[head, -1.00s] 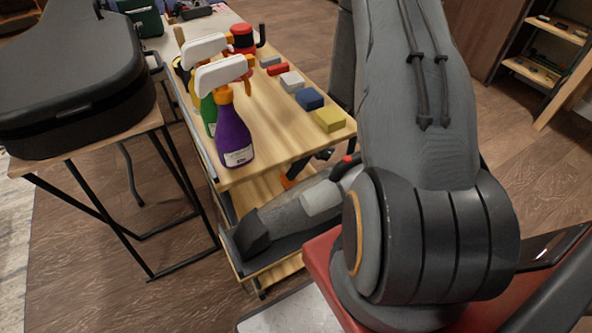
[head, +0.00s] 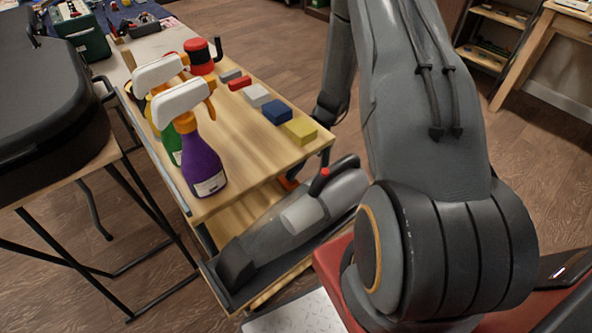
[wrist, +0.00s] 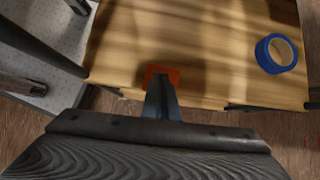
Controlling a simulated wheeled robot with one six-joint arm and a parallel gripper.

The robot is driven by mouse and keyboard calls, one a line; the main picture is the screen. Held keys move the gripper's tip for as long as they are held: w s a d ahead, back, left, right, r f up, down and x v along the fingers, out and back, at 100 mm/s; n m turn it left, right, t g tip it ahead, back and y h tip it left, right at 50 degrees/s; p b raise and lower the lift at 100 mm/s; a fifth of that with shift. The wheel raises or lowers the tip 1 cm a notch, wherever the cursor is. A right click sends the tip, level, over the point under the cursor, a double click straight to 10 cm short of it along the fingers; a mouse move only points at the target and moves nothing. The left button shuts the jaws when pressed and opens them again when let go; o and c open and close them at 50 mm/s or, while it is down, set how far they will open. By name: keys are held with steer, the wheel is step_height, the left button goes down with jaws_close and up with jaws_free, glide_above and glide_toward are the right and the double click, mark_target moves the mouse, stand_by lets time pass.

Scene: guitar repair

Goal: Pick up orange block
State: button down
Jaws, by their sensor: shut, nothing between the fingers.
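The orange block (wrist: 172,73) lies on a wooden board near its edge in the wrist view, partly hidden behind my fingers. My gripper (wrist: 161,84) is shut and empty, its tips overlapping the block in the picture; I cannot tell whether they touch it. In the head view, a small orange patch (head: 288,184) shows on the cart's lower level under the top board, mostly hidden. My gripper is not visible in the head view.
A blue tape roll (wrist: 276,54) lies right of the block. The cart's top board (head: 240,165) overhangs the lower level and holds spray bottles (head: 199,160) and several coloured blocks, including a yellow one (head: 300,131). A black case (head: 50,90) stands left.

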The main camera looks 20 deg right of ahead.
steer(key=shift+d+r+p, duration=0.25)
steer(key=shift+r+p, duration=0.1)
steer(key=shift+p, duration=0.35)
